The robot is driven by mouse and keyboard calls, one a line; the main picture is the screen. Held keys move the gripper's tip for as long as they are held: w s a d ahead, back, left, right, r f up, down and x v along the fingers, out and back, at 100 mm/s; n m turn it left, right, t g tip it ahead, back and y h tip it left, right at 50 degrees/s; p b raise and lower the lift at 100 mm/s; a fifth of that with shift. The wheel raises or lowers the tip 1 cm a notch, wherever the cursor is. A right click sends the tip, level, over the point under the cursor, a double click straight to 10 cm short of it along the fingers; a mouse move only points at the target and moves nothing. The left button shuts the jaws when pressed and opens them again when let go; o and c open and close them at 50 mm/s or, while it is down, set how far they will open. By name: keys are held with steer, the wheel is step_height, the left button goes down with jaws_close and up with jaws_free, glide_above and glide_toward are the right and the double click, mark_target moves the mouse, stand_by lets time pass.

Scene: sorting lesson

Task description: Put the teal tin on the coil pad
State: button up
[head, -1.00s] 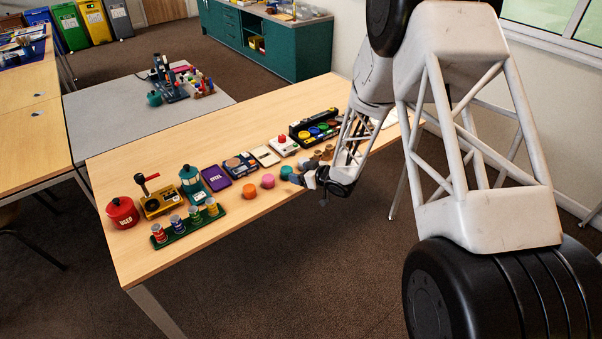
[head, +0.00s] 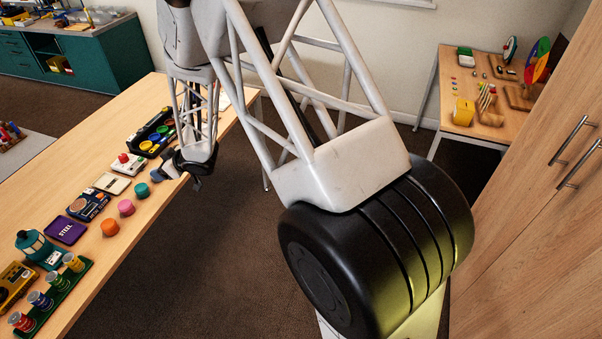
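The teal tin (head: 142,190) is a small round teal piece standing on the table, at the upper end of a short row with a pink tin (head: 126,207) and an orange tin (head: 109,227). My gripper (head: 158,174) is low over the table edge, just up and right of the teal tin. Its fingers are small and dark here, and I cannot tell whether they are open or touch the tin. A dark blue pad with round copper-like parts (head: 88,205) lies left of the pink tin; it may be the coil pad, but I cannot read its label.
A purple pad marked STEEL (head: 66,231), a pale pad (head: 112,183) and a white box with a red button (head: 130,164) lie along the table (head: 70,150). A black tray of coloured discs (head: 152,138) is behind my gripper. A teal lantern-like object (head: 38,247) stands lower left.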

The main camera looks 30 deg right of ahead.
steer(key=s+d+r+m+h, duration=0.35)
steer(key=s+d+r, duration=0.35)
steer(key=d+r, duration=0.3)
steer(key=s+d+r+m+h, duration=0.3)
steer(key=s+d+r+h, duration=0.3)
steer(key=d+r, duration=0.4)
steer(key=s+d+r+m+g, duration=0.1)
steer(key=s+r+g, duration=0.1)
steer(key=s, duration=0.9)
steer(key=s+d+r+m+g, duration=0.1)
steer(key=s+d+r+m, duration=0.1)
steer(key=s, duration=1)
steer(key=s+d+r+m+g, duration=0.1)
steer(key=s+r, duration=0.3)
steer(key=s, duration=0.8)
steer(key=shift+d+r+g, duration=0.25)
steer(key=shift+d+g, duration=0.45)
steer(key=shift+g, duration=0.1)
steer(key=shift+o, duration=0.2)
steer(key=shift+w, duration=0.15)
